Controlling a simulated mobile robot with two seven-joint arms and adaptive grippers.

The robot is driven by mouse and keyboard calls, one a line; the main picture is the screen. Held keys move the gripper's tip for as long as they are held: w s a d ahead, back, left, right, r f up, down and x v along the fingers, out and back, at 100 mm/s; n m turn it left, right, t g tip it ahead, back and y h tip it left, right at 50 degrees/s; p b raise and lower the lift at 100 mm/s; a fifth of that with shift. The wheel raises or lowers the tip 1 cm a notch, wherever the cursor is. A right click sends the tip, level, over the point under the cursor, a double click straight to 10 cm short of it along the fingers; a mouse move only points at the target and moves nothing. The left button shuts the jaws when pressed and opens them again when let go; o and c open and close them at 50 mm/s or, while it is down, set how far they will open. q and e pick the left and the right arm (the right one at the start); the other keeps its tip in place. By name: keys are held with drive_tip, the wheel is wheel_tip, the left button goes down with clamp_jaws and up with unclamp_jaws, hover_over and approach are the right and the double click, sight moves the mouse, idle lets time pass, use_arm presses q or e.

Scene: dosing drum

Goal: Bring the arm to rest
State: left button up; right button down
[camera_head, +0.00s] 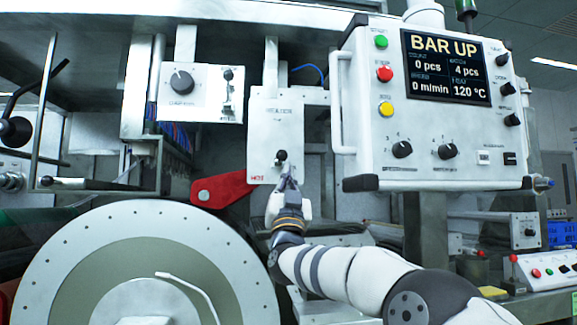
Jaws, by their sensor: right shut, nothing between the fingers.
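My right arm comes in from the lower right, white with dark bands. My right gripper (287,181) is shut and empty, pointing up at the lower part of a white lever panel (275,125). A small black-knobbed lever (281,157) on that panel is just above the fingertips; I cannot tell whether they touch. My left gripper is not in view.
A control box (430,110) with a display reading "BAR UP" hangs at the right. A red arm (221,189) is left of my gripper. A large round drum (95,250) fills the lower left. A knob panel (200,92) hangs at upper left.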

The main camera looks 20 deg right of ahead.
drive_tip(key=shift+s+f, duration=0.1)
drive_tip(key=shift+f, duration=0.1)
idle(0.3)
